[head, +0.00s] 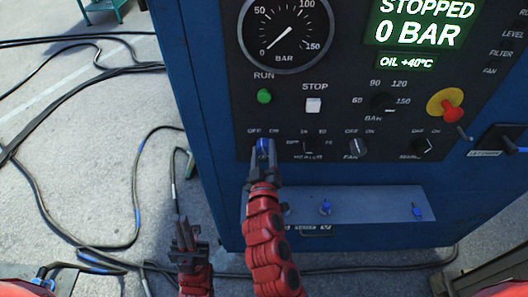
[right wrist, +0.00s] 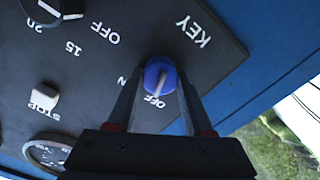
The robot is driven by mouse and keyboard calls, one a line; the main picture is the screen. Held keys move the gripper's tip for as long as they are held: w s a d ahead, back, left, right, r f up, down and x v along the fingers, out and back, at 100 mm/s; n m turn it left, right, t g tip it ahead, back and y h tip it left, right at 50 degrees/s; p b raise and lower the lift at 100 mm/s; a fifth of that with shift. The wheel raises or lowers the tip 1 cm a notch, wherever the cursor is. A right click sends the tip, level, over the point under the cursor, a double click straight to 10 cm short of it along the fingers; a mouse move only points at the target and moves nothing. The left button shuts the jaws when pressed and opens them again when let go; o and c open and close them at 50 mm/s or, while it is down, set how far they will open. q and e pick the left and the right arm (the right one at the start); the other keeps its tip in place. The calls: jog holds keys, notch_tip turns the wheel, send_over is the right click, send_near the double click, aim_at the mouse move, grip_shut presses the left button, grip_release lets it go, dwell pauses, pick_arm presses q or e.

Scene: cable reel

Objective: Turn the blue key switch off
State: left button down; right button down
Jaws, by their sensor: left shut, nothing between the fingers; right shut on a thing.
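The blue key switch (head: 263,145) is a small round knob at the lower left of the dark control panel. My right gripper (head: 265,160) is shut on it. In the right wrist view the blue knob (right wrist: 160,73) sits between the two fingers, and its pale pointer line is directed toward the printed word OFF. An ON label beside it is partly hidden by a finger. My left gripper (head: 187,237) is shut and empty, low in front of the blue cabinet's left side, away from the switch.
Other dark knobs (head: 357,147) stand right of the key switch. Above are a green RUN button (head: 264,96), a white STOP button (head: 313,105) and a red emergency knob (head: 446,106). A ledge (head: 375,205) juts out below. Black cables (head: 135,190) lie on the floor at left.

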jog(key=shift+n, duration=0.9)
jog(key=shift+c, duration=1.5)
grip_release()
jog(key=shift+s, duration=0.1)
jog(key=s, duration=1.7)
jog(key=shift+s+p, duration=0.15)
jog(key=shift+p, duration=0.25)
